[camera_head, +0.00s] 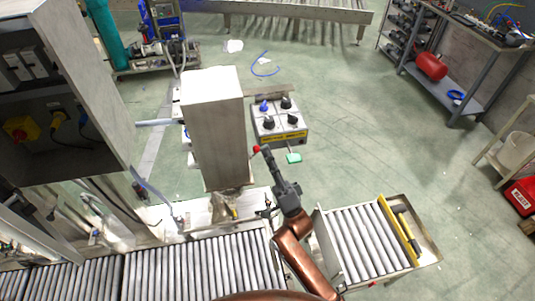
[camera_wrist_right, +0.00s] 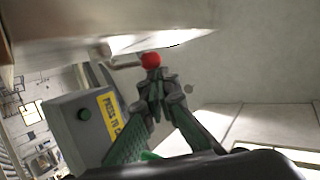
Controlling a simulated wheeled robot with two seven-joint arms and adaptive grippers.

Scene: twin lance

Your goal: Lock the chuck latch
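A red ball knob (camera_head: 256,149), which looks like the end of the latch handle, sticks out at the right side of the tall grey housing (camera_head: 215,125). The knob also shows in the right wrist view (camera_wrist_right: 151,60), just beyond my fingertips, with a short pale rod beside it. My right gripper (camera_head: 266,155) points at the knob, very close to it. In the wrist view its fingers (camera_wrist_right: 157,88) come together with no clear gap and nothing seen between them. I cannot tell whether they touch the knob. The chuck itself is not clearly visible. My left gripper is out of view.
A box with black and blue knobs (camera_head: 280,120) is behind my right gripper. A grey box with a green button and yellow label (camera_wrist_right: 85,125) is left of the fingers in the wrist view. Roller conveyors (camera_head: 200,270) run along the front; a yellow-handled tool (camera_head: 408,235) lies right.

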